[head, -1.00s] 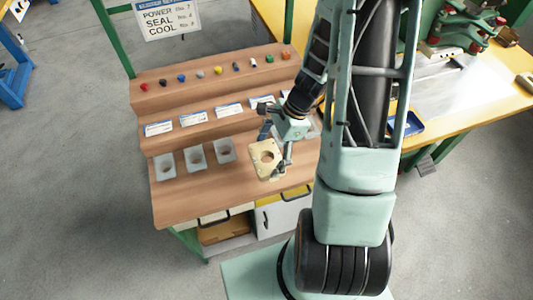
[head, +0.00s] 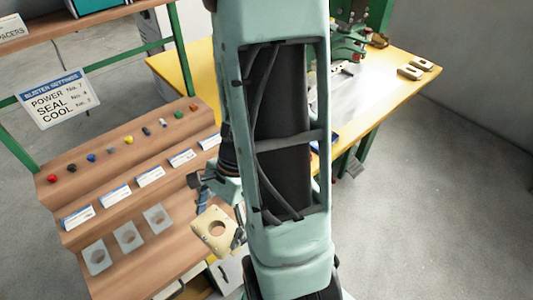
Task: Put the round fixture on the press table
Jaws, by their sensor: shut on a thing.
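The round fixture (head: 204,233), a cream-coloured block with a round hole, is held by my gripper (head: 237,238) near the front right end of the wooden bench. The gripper is shut on its right edge; my arm hides part of the grip. The press table (head: 398,93), with a yellow top, stands at the back right, beyond my arm. A green press (head: 352,35) stands on it. My arm hides the table's middle.
The stepped wooden bench (head: 150,262) holds several grey blocks with holes (head: 127,237), cards (head: 150,176) and coloured knobs (head: 90,157). A settings sign (head: 57,97) stands at left. Floor at right is clear.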

